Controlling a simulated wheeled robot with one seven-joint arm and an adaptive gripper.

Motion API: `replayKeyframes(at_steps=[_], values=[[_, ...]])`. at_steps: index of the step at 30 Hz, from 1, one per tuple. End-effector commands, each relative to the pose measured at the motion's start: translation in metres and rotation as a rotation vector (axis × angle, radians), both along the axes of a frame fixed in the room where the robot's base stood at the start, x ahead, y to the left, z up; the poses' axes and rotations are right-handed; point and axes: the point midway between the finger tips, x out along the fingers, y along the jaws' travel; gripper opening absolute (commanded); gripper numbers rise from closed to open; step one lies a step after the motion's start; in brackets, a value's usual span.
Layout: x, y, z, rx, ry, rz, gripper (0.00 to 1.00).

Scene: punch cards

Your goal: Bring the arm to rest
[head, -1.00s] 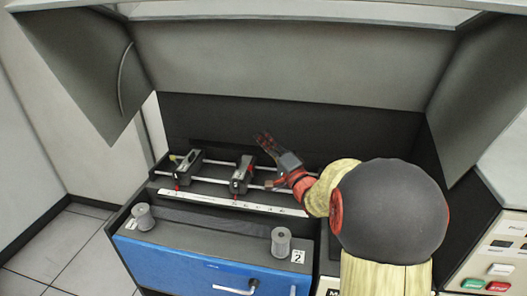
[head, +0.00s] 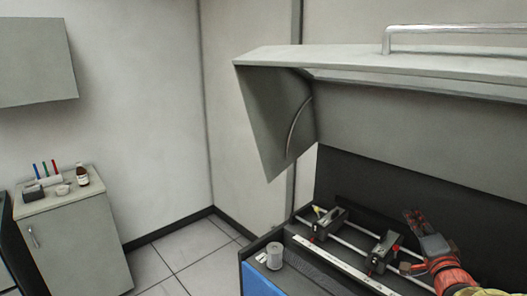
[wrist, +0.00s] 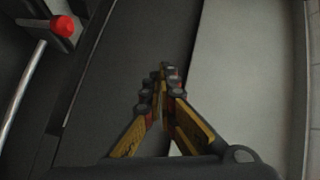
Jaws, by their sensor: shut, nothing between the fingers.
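My gripper (head: 416,219) is at the right of the head view, over the back of the machine bed, with my red and cream arm running off the lower right edge. In the wrist view my gripper (wrist: 163,70) shows its fingers together, with nothing between them. It is apart from the two dark carriages, the left one (head: 327,221) and the right one (head: 384,250), which sit on the metal rails. A red knob (wrist: 63,26) on a dark block shows at the upper left of the wrist view.
A raised grey hood (head: 410,130) hangs above the machine. A white ruled strip (head: 335,265) runs along its front, beside a grey spool (head: 274,256). A cabinet (head: 75,245) with a bottle (head: 82,176) and several pens stands at the left. The floor (head: 175,255) between is clear.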

Motion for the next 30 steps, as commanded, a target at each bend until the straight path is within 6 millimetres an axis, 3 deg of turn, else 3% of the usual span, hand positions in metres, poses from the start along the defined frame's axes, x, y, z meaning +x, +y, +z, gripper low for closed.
replayKeyframes(at_steps=[5, 11, 17, 24, 27, 30], values=[[-0.016, 0.038, 0.003, -0.216, 0.229, -0.070, 0.00], [-0.063, 0.087, -0.014, -0.430, 0.517, -0.047, 0.00], [-0.136, 0.148, -0.043, -0.629, 0.793, 0.117, 0.00], [-0.242, 0.221, -0.079, -0.847, 1.026, 0.463, 0.00], [-0.277, 0.240, -0.090, -0.910, 1.072, 0.588, 0.00], [-0.298, 0.251, -0.095, -0.947, 1.095, 0.669, 0.00]])
